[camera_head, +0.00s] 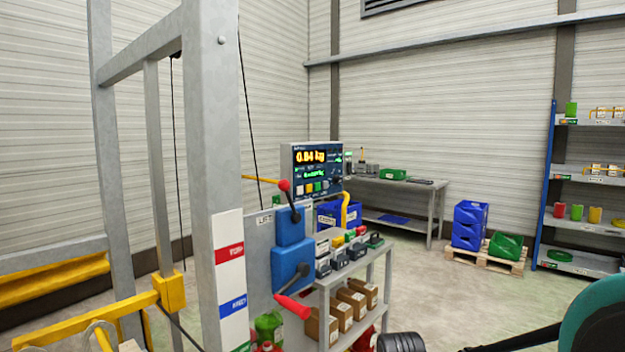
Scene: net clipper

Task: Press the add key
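A scale display unit (318,168) stands above the cart, its screen lit with an orange readout that looks like "0.84 kg" and smaller green digits below. A row of small coloured keys (309,188) runs along the lower part of its face. Their labels are too small to read, so I cannot tell which is the add key. My gripper is not in view. A teal and black rounded part at the lower right looks like part of my arm, well apart from the display.
A blue lever box (291,265) with red-knobbed handles stands left of a grey cart (352,270) bearing small boxes. A grey steel post (212,130) rises at left. Blue crates (469,224) sit on a pallet behind.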

